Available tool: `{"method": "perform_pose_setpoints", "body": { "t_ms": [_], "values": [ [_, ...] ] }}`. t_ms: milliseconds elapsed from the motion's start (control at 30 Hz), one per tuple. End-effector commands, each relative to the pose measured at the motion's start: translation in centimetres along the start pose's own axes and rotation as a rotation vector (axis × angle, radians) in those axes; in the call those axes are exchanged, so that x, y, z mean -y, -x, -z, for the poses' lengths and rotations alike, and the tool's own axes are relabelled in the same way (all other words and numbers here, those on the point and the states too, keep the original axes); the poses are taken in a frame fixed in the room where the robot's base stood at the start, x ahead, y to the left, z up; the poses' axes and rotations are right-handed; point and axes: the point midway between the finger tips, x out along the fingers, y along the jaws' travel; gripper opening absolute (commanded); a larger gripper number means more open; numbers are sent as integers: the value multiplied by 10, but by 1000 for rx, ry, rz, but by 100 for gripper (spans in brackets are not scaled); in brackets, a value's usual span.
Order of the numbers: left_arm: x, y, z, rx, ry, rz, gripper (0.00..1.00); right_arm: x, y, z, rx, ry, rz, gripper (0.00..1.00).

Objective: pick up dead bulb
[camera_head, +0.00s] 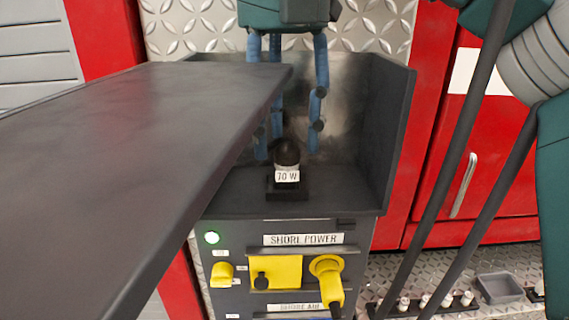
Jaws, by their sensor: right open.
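The dead bulb (287,152) has a dark top and stands upright in a small black socket base (288,190) with a white "70 W" label. It sits on the floor of an open-fronted dark metal box. My right gripper (288,138) comes down from above with blue fingers spread. The fingertips are on either side of the bulb, seemingly a little behind it, with gaps visible on both sides. It holds nothing. The lower tip of the left finger is partly hidden by a dark panel edge. My left gripper is not in view.
A large dark flat panel (130,160) fills the left, near the box. The box's right wall (388,140) stands close to the gripper. Below is a "SHORE POWER" panel (300,240) with yellow fittings. A bulb rack (425,307) and grey bin (500,288) are low at right.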

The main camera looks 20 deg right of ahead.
Motion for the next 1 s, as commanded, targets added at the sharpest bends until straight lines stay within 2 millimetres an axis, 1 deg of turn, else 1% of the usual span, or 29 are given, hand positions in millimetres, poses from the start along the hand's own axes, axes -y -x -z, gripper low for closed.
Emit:
{"method": "perform_pose_setpoints", "body": {
  "t_ms": [33, 100, 167, 267, 400, 567, 600, 667, 800, 1000],
  "values": [
    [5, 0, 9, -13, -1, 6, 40, 0, -9, 0, -6, 4, 3, 49],
    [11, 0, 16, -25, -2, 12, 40, 1, -21, 0, -7, 4, 2, 49],
    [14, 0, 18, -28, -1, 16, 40, 1, -30, 0, -6, 4, 2, 49],
    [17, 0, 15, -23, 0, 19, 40, 0, -42, 0, -5, 3, 2, 49],
    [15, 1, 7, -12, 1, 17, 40, 0, -47, 0, -1, -1, -1, 49],
    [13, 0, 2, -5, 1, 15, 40, 0, -47, 0, -1, -1, -1, 49],
    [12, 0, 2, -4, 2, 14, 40, 0, -47, 0, -1, -1, -1, 45],
    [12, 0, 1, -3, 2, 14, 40, 0, -47, 0, -1, -1, -1, 33],
    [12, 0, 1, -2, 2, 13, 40, 0, -47, 0, -1, -1, -1, 5],
    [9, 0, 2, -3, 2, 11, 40, 0, -47, 0, -1, -1, 0, 4]
  ]
}}
